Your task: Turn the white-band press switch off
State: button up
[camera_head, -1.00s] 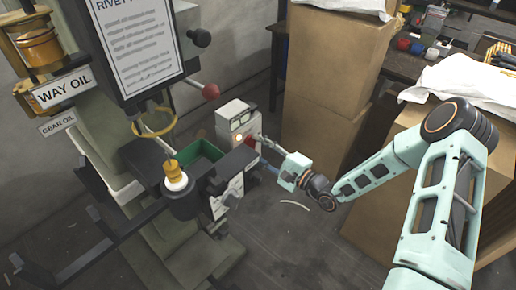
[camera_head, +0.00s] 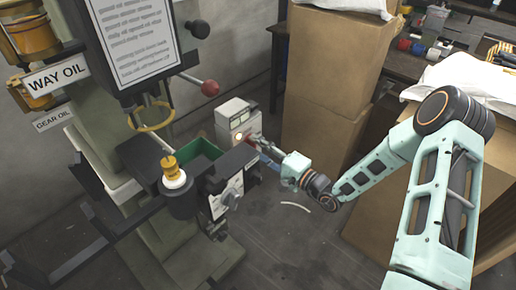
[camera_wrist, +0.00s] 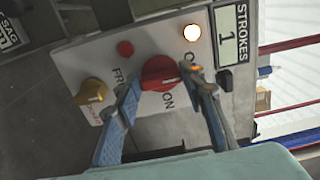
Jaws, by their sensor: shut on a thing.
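The red rotary switch (camera_wrist: 160,73) sits on a light panel (camera_wrist: 75,62) in the wrist view, with "ON" lettered below it and partly hidden lettering beside it. My gripper (camera_wrist: 164,78) has its blue fingers on either side of the switch, shut on it. Which mark the switch points to is unclear. A lamp (camera_wrist: 191,32) above it glows; it also shows in the head view (camera_head: 239,137) on the pale control box (camera_head: 233,112). My gripper also shows in the head view (camera_head: 258,142), at this box. A white band (camera_head: 176,181) rings the press part below a yellow knob.
A yellow knob (camera_wrist: 92,91) and a red button (camera_wrist: 125,48) are close to my left finger. In the head view, a red-ball lever (camera_head: 210,88) is above the box and cardboard boxes (camera_head: 330,90) stand behind my arm.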

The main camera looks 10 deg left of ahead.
jog(key=o, duration=1.2)
jog(key=shift+c, duration=0.2)
jog(key=v, duration=1.2)
jog(key=shift+g, duration=0.3)
